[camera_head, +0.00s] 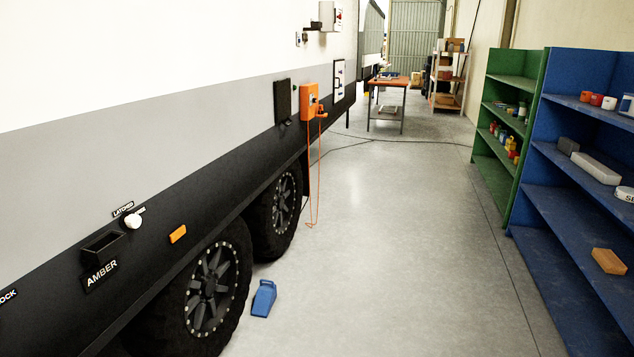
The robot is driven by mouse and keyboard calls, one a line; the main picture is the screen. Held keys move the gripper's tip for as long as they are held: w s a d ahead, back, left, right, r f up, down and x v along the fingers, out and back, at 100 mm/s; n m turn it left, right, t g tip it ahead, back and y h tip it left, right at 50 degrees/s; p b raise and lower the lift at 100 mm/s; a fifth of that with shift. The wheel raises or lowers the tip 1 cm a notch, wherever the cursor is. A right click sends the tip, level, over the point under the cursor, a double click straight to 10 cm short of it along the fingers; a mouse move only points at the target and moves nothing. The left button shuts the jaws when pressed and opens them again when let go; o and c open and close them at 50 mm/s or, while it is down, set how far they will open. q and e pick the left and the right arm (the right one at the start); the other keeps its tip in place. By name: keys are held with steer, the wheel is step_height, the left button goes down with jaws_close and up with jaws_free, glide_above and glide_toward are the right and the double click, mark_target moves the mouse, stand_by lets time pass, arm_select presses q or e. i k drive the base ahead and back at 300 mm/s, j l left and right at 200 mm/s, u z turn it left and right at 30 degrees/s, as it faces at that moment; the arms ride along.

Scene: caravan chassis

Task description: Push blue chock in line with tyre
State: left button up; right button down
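The blue chock (264,298) sits on the grey floor in the lower middle of the head view. It is just right of the near black tyre (239,307), out from the caravan's side. A narrow strip of floor seems to show between it and the tyre. The rear tyre (279,212) stands farther along, beyond the chock. Neither of my grippers shows in the head view.
The caravan side (150,180) fills the left. An orange cable (318,170) hangs from an orange box (310,102). Blue shelves (570,200) and green shelves (497,165) line the right. An orange-topped table (388,82) stands far back. The middle floor is clear.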

mark_target(267, 295)
steer(key=i+l, duration=0.1)
steer(key=i, duration=2.1)
steer(key=j+u, duration=0.05)
steer(key=j, duration=0.05)
